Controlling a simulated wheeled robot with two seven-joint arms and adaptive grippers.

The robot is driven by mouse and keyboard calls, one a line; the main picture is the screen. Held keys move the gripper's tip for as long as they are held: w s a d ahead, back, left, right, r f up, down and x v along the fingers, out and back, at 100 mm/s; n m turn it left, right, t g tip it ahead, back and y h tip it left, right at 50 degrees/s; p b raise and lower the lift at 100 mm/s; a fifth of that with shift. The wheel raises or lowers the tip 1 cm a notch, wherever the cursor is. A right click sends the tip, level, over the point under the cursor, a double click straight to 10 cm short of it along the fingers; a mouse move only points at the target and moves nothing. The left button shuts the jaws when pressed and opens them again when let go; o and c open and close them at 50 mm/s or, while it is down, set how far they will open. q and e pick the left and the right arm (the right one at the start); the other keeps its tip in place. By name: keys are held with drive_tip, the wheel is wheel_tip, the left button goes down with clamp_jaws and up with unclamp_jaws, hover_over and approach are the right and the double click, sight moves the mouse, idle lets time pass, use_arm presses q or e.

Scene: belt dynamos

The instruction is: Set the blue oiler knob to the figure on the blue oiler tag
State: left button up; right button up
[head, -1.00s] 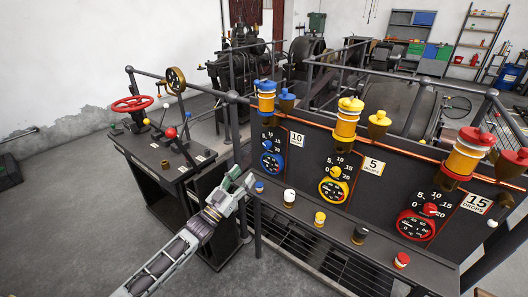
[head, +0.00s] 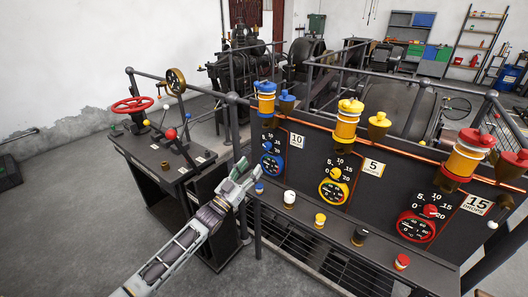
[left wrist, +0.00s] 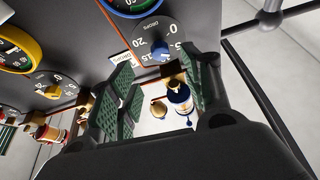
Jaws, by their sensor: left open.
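The blue oiler knob (head: 267,145) sits on a small dark drops dial on the panel, above a blue-rimmed gauge (head: 271,163). The blue oiler tag (head: 297,140) reads 10 and is just right of the dial. My left gripper (head: 246,170) is open and empty, left of the blue gauge and apart from the panel. In the left wrist view the knob (left wrist: 161,53) shows beyond the open green fingers (left wrist: 160,85), its dial appearing upside down. The tag (left wrist: 124,58) is partly hidden there by a finger. I cannot tell which figure the knob points at.
Yellow (head: 334,173) and red (head: 430,210) oiler knobs sit further right with tags 5 and 15. A ledge (head: 330,236) with several small coloured buttons runs below. The blue oiler cup (head: 265,98) and an orange pipe are above. A lever console (head: 165,150) stands left.

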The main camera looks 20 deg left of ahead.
sight(266, 148)
use_arm(q)
drive_tip(key=shift+x, duration=4.15)
drive_tip(key=shift+w+d+r, duration=0.2)
drive_tip(key=shift+w, duration=0.2)
drive_tip(key=c, duration=1)
drive_tip(key=shift+c, duration=0.2)
